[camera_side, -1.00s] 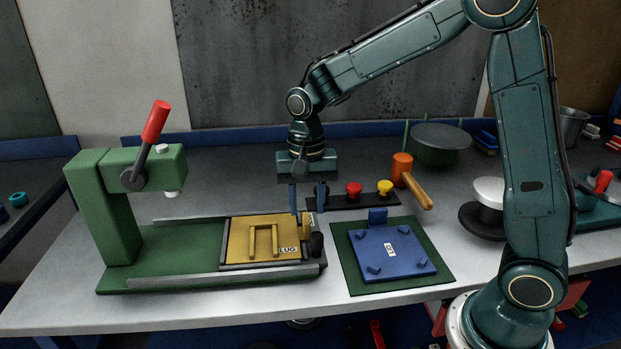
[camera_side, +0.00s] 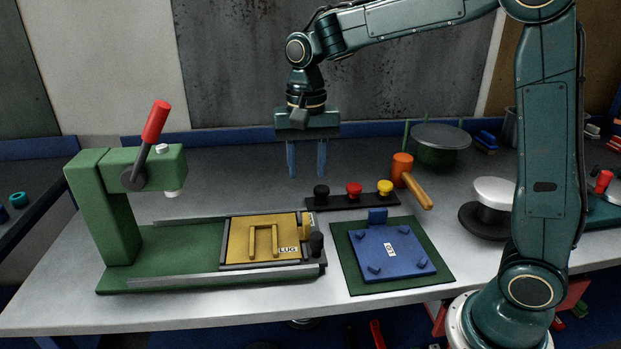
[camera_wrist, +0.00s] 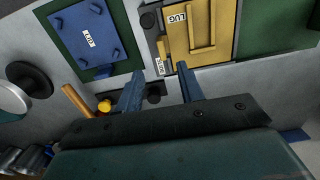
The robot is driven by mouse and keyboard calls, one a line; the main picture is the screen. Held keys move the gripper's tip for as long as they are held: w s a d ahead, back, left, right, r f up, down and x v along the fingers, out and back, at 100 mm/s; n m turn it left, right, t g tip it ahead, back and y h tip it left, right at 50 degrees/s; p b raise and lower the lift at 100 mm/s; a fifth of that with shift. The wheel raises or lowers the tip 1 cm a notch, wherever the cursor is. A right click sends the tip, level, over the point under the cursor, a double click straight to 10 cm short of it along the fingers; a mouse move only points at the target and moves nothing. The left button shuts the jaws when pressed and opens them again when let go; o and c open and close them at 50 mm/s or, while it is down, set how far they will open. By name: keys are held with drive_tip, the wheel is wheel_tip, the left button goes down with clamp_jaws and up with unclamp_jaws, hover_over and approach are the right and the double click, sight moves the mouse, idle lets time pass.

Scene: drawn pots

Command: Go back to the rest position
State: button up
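My gripper (camera_side: 307,172) hangs pointing down above the bench, behind the yellow plate marked LUG. Its two blue fingers are apart with nothing between them. In the wrist view my gripper (camera_wrist: 160,82) also shows both fingers spread and empty. The yellow plate (camera_side: 240,238) with its raised handle lies on the green sliding base (camera_side: 165,258) of the press. It also shows in the wrist view (camera_wrist: 220,20).
A green press (camera_side: 110,200) with a red lever stands at left. A strip with black, red and yellow knobs (camera_side: 352,201) lies behind a blue plate (camera_side: 378,260) on a green mat (camera_side: 440,279). An orange mallet (camera_side: 402,172) and a lidded pot (camera_side: 440,153) stand at back right.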

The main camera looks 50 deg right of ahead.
drive_tip(key=s+d+r+n+t, duration=0.1)
drive_tip(key=s+n+t, duration=0.2)
drive_tip(key=s, duration=0.8)
drive_tip(key=s+d+r+n+t, duration=0.1)
drive_tip(key=s+r+n+t, duration=0.1)
drive_tip(key=s+n, duration=0.4)
drive_tip(key=s, duration=0.4)
drive_tip(key=shift+s+t, duration=0.4)
